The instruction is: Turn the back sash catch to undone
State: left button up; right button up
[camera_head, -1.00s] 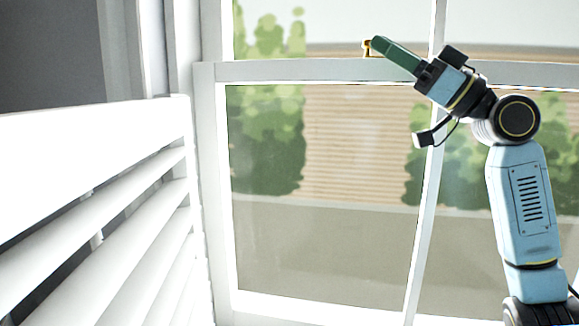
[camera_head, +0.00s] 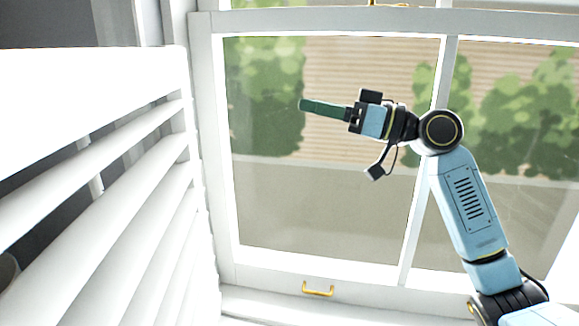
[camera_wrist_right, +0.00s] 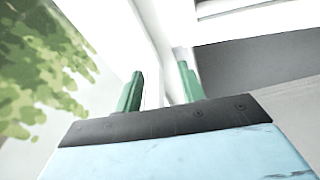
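The brass sash catch (camera_head: 373,3) sits on the window's meeting rail at the top edge of the head view. Most of it is cut off, so I cannot tell which way its lever points. My right gripper (camera_head: 303,104) has green fingers pointing left, below and left of the catch in the picture and apart from it. In the right wrist view its two fingers (camera_wrist_right: 160,88) stand apart with nothing between them. The catch does not show there. My left gripper is not in view.
White louvred shutters (camera_head: 125,215) stand open along the left side. The white sash window (camera_head: 330,270) fills the middle and right, with a brass pull handle (camera_head: 318,290) on its bottom rail. My right arm stands before the panes.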

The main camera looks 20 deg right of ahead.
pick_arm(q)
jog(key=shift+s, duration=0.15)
pick_arm(e)
jog(key=a+f+m+g, duration=0.1)
jog(key=a+f, duration=0.4)
jog(key=f, duration=0.5)
jog(key=shift+w+f+g+h, duration=0.15)
jog(key=shift+w+g+h, duration=0.2)
jog(key=shift+g, duration=0.55)
